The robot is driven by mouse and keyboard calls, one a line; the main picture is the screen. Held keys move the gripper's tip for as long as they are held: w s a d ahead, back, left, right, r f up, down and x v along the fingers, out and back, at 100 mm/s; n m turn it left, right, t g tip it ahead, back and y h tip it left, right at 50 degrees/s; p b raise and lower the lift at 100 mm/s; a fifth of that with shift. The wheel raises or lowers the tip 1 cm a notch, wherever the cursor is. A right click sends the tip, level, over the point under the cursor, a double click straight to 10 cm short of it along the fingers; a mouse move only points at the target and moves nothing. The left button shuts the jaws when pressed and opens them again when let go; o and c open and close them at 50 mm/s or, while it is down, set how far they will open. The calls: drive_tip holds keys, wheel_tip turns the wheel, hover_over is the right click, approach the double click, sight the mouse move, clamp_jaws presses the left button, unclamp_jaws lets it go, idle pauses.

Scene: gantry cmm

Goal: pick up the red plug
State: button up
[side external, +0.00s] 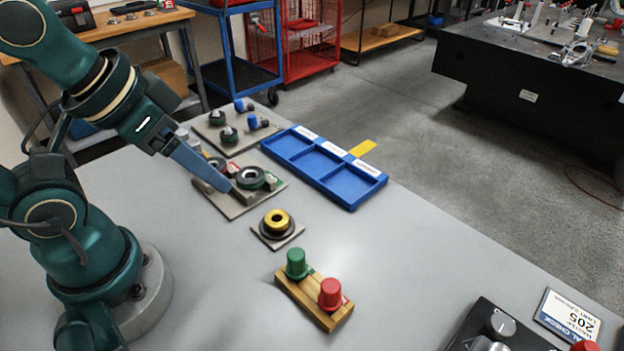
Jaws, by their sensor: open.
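The red plug (330,293) stands upright on the right end of a wooden block (322,318) at the front of the grey table. A green plug (296,263) stands beside it on the left end of the same block. My gripper (222,188) is well up and to the left of the red plug, near a plate with dark ring parts. It is open and I see nothing held in it. Its fingertips partly hide the plate behind them.
A yellow ring on a small square base (277,222) stands between my gripper and the wooden block. A blue three-compartment tray (323,168) lies behind. A plate with black and blue knobs (212,146) is farther back. A black box (478,335) and label sign (568,316) are front right.

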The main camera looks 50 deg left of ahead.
drive_tip(key=m+g, duration=0.2)
drive_tip(key=g, duration=0.2)
hover_over(333, 285)
drive_tip(key=w+a, duration=0.2)
drive_tip(key=a, duration=0.1)
wheel_tip(333, 285, down, 3)
drive_tip(key=shift+m+g, duration=0.5)
drive_tip(key=shift+g, duration=0.3)
drive_tip(key=d+f, duration=0.1)
drive_tip(key=s+d+f, duration=0.1)
drive_tip(key=f, duration=0.1)
drive_tip(key=s+d+f, duration=0.1)
drive_tip(key=shift+f, duration=2.8)
clamp_jaws()
